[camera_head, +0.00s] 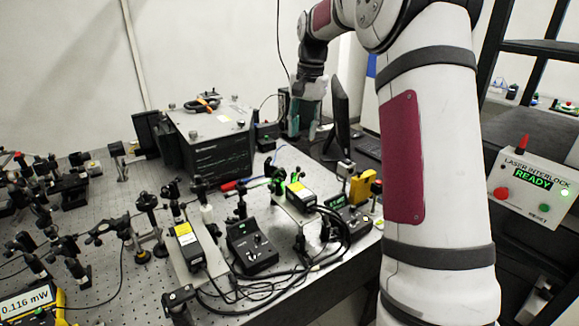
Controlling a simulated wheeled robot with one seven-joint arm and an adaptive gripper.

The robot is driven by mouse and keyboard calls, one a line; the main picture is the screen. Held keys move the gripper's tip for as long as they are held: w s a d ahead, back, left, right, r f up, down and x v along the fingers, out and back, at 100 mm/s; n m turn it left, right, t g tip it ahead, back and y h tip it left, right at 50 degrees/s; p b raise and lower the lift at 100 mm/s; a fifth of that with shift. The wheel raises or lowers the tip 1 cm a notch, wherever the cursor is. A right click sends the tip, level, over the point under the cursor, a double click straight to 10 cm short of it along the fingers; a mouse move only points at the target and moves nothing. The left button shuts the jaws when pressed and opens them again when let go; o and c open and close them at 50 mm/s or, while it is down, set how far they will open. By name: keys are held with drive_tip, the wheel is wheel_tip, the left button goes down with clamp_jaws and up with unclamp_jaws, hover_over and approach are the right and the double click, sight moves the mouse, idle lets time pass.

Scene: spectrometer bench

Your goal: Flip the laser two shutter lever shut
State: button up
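Two black laser heads with yellow labels stand on light plates on the optical table (110,215): a left laser (189,245) and a right laser (301,196). I cannot read which is laser two. A green glow shows at the front of the right laser. The shutter lever is too small to make out at either laser. My gripper (303,122) hangs from my arm at upper centre, pointing down, above and behind the right laser in the picture and apart from it. Its fingers are small and dark, and I cannot tell whether they are open.
Black controllers (251,247) with cables sit beside the lasers. Posts and optics crowd the table's left. A large dark box (209,136) stands at the back, and a monitor (341,112) right of my gripper. The interlock panel (530,187) at right reads READY. A meter (30,303) reads 0.116 mW.

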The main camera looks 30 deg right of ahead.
sight(298, 168)
drive_tip(key=f, duration=0.4)
drive_tip(key=f+p, duration=0.1)
drive_tip(key=f, duration=0.3)
drive_tip(key=w+f+p, duration=0.1)
drive_tip(key=f, duration=0.3)
drive_tip(key=shift+a+f, duration=0.35)
drive_tip(key=shift+f, duration=0.05)
clamp_jaws()
